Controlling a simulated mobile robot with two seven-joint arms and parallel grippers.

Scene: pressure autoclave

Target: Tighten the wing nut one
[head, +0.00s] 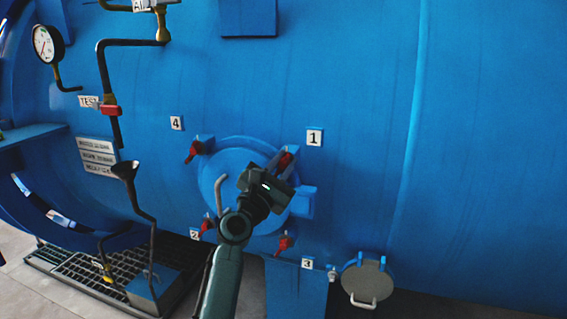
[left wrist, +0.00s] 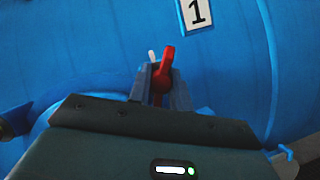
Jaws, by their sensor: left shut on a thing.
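Wing nut one is a red wing nut (head: 287,158) at the upper right of the round blue hatch (head: 228,162), below and left of the label 1 (head: 314,138). My left gripper (head: 282,167) reaches up to it from below and is shut on it. In the left wrist view the red nut (left wrist: 165,66) stands upright between the two grey fingers, with its upper end showing above them. Its lower part is hidden by the fingers and the gripper body. The label 1 (left wrist: 197,12) is at the top there. My right gripper is not in view.
Other red wing nuts sit around the hatch by label 4 (head: 176,123), label 2 (head: 195,234) and label 3 (head: 307,263). A bent handle (head: 221,190) is on the hatch. Pipes and a gauge (head: 43,44) stand at left. The blue wall at right is clear.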

